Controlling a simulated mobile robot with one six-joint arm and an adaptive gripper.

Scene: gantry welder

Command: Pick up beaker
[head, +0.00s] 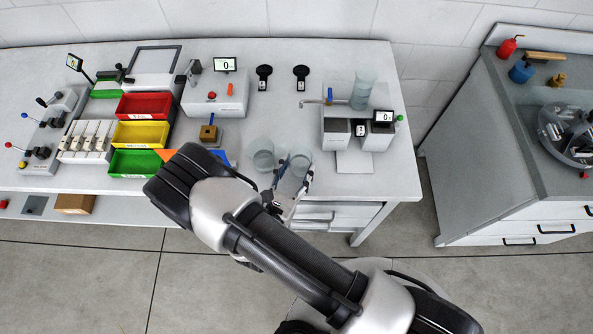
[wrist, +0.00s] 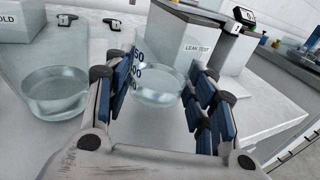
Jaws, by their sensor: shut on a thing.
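Two clear glass beakers are near the front edge of the bench. One beaker (head: 300,160) is between the fingers of my gripper (head: 291,190); in the wrist view this beaker (wrist: 158,90), with blue markings on its side, sits between the blue finger pads. My gripper (wrist: 165,100) is shut on it. Whether its base touches the bench is hard to tell. The other beaker (head: 262,155) stands just left of it, apart from the fingers, and shows large at the left of the wrist view (wrist: 56,92).
A leak test station (wrist: 198,50) with a tall clear vessel (head: 363,90) and small display stands behind right. Red, yellow and green bins (head: 142,134) stand left. The bench behind the beakers is mostly clear. A second grey bench (head: 480,150) stands right across a floor gap.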

